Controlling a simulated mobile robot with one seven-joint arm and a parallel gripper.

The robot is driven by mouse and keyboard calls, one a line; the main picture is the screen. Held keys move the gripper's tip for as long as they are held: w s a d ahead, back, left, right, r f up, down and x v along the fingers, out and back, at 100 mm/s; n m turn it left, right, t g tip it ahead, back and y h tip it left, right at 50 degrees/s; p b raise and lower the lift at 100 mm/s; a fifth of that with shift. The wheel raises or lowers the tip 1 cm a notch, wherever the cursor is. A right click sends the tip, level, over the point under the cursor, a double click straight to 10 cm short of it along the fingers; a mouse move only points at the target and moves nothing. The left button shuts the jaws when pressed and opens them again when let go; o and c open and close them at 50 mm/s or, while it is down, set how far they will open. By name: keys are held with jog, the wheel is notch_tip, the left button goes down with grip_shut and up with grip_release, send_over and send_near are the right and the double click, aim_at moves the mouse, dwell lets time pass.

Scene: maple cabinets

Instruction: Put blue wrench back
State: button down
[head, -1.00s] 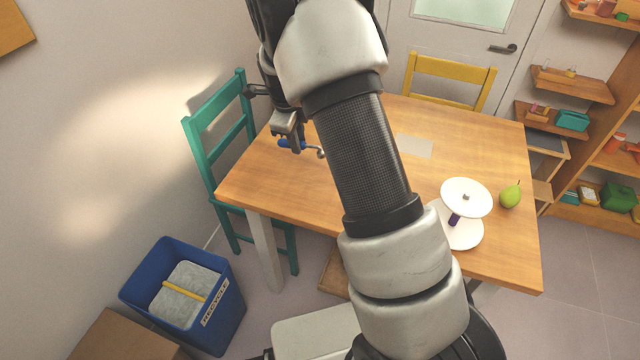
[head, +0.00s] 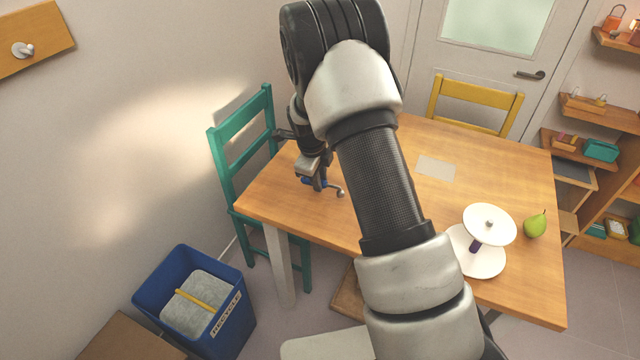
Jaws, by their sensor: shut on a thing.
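My gripper (head: 318,184) is at the left part of the wooden table (head: 275,195), pointing down. It is shut on the blue wrench (head: 326,183), whose blue handle shows between the fingers. The wrench's grey metal end (head: 340,192) sticks out to the right. I cannot tell how high above the tabletop it is. My arm hides the middle of the table.
A white two-tier stand (head: 488,225) and a green pear (head: 535,224) are on the table's right. A grey rectangle (head: 436,168) lies toward the back. A teal chair (head: 238,150), a yellow chair (head: 475,105) and a blue recycle bin (head: 195,300) surround it. A wall board with a knob (head: 22,49) hangs upper left.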

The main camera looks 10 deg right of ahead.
jog(key=shift+f, duration=0.65)
jog(key=shift+f, duration=0.15)
jog(key=c, duration=1.6)
grip_release()
